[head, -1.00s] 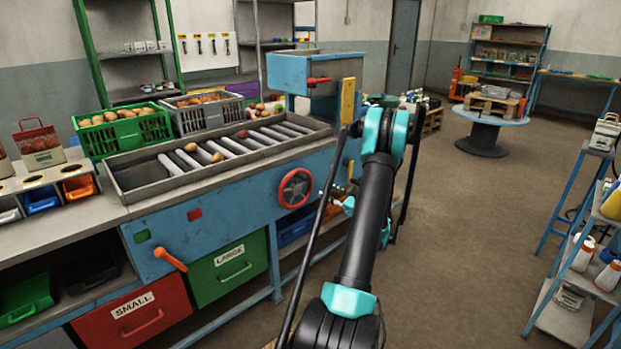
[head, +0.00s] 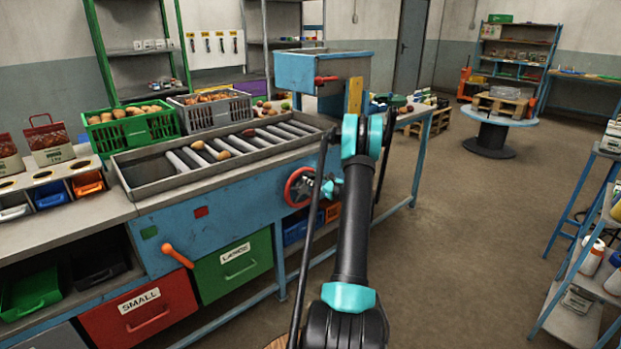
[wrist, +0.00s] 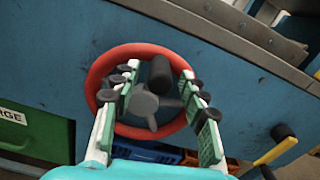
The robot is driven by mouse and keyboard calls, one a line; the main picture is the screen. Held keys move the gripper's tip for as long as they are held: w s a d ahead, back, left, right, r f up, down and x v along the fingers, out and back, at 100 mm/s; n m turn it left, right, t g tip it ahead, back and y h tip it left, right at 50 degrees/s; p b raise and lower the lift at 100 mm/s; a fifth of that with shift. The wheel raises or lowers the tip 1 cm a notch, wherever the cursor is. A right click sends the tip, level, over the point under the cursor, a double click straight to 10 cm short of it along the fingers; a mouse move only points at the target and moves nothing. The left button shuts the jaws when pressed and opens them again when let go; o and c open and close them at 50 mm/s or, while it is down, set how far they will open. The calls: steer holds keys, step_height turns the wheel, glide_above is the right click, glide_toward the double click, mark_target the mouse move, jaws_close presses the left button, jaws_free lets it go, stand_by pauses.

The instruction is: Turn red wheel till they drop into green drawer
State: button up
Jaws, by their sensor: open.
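The red wheel (head: 294,190) is on the front of the blue sorting machine. In the wrist view its red rim (wrist: 110,67), grey hub and spokes and dark knob (wrist: 160,72) face me. My gripper (head: 316,186) is at the wheel in the head view. In the wrist view my gripper (wrist: 163,80) is open, with one finger on each side of the knob and hub. Whether the fingers touch them I cannot tell. The green drawer (head: 228,283), labelled LARGE, is shut below and left of the wheel. Potatoes (head: 223,155) lie on the machine's rollers.
A red drawer (head: 130,326) labelled SMALL is beside the green one. An orange lever (head: 178,256) sticks out above the drawers. A blue hopper (head: 320,72) with a red handle stands at the machine's far end. Floor on the right is clear up to a blue shelf stand.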

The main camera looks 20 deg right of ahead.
steer(key=shift+x, duration=1.05)
jaws_close()
